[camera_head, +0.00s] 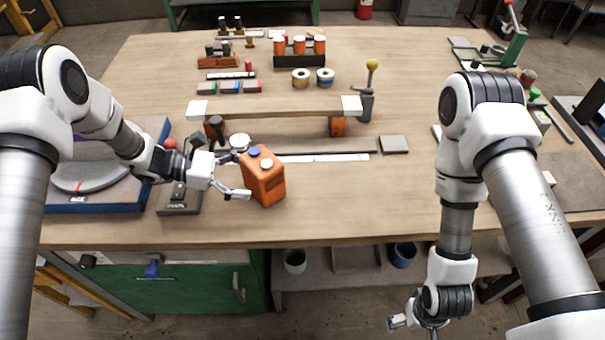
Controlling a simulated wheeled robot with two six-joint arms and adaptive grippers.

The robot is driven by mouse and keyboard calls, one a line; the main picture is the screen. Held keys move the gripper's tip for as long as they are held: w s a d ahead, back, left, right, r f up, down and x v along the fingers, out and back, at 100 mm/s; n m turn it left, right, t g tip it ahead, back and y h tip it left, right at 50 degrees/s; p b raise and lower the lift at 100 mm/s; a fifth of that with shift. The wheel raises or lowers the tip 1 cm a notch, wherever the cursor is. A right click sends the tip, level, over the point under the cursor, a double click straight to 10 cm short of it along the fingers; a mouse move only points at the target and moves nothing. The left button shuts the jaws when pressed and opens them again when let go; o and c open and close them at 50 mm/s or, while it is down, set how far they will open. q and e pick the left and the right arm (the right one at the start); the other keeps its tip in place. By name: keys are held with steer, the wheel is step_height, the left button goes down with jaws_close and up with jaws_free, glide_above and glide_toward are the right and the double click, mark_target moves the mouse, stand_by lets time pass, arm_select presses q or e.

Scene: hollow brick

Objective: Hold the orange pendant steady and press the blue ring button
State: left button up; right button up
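The orange pendant (264,182) is a boxy orange block near the front middle of the bench, slightly turned. Its top carries a blue round button (254,151) and a pale round button beside it; I cannot make out a ring shape at this size. My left gripper (243,174) is just left of the pendant, its fingers spread and pointing at it. The lower finger ends close to the pendant's left side; I cannot tell whether it touches. My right gripper (407,322) hangs low in front of the bench, far from the pendant, partly cut off by the bottom edge.
A raised wooden beam (275,106) with white end blocks stands behind the pendant. A blue-based tray (95,203) and a small dark device (179,198) lie left, under my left arm. A grey block (393,144) sits right. The bench (350,205) right of the pendant is clear.

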mark_target(282, 184)
arm_select(q)
steer(key=shift+s+d+f, duration=0.15)
steer(key=shift+d, duration=0.1)
steer(key=b+x, duration=0.2)
steer(key=x, duration=0.6)
steer(key=shift+f, duration=0.1)
steer(key=shift+d+f, duration=0.15)
steer(key=shift+d, duration=0.5)
jaws_close()
steer(key=shift+c, duration=0.3)
jaws_free()
